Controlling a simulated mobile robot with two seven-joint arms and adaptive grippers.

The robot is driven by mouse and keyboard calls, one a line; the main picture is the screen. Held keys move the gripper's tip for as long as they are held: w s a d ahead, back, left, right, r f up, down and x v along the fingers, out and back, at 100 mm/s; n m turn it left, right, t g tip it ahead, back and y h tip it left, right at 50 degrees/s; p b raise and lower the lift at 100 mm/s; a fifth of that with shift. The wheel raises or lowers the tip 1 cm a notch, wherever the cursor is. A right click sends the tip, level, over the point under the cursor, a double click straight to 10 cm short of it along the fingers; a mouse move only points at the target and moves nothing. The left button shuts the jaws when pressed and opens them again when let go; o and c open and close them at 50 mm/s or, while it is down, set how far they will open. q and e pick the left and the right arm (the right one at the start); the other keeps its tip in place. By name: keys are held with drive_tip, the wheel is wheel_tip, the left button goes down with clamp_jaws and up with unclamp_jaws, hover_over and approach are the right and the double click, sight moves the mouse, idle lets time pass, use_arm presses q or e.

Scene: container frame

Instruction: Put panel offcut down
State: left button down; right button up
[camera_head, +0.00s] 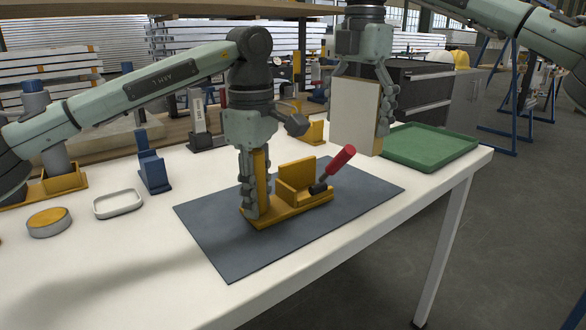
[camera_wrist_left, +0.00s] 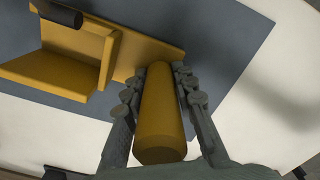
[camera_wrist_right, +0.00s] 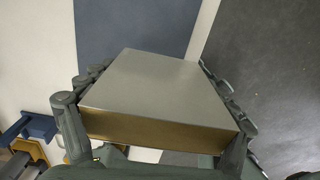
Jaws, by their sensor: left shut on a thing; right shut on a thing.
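The panel offcut (camera_head: 354,115) is a pale block with a tan edge. My right gripper (camera_head: 362,108) is shut on it and holds it upright, apparently above the table's far right part, near the green tray. In the right wrist view the panel offcut (camera_wrist_right: 155,85) sits between both fingers, with its brown edge toward the camera. My left gripper (camera_head: 255,185) is shut on the upright yellow post of a yellow fixture (camera_head: 290,213) on the dark mat. The post (camera_wrist_left: 162,110) shows between the fingers in the left wrist view.
The green tray (camera_head: 430,147) looks empty at the table's right end. The dark mat (camera_head: 235,250) has bare room around the fixture. A red-handled tool (camera_head: 340,160) leans up from the fixture. A white dish (camera_head: 118,204), round tin (camera_head: 48,222) and blue stand (camera_head: 152,172) are left.

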drive_tip(key=shift+f, duration=0.1)
hover_over(350, 195)
wheel_tip(350, 195, down, 10)
drive_tip(key=shift+s+r, duration=0.1)
drive_tip(key=shift+r, duration=0.05)
idle(0.4)
drive_tip(key=o, duration=1.2)
wheel_tip(350, 195, up, 12)
drive_tip(key=shift+f, duration=0.2)
drive_tip(key=shift+s+r, duration=0.1)
drive_tip(key=shift+r, duration=0.25)
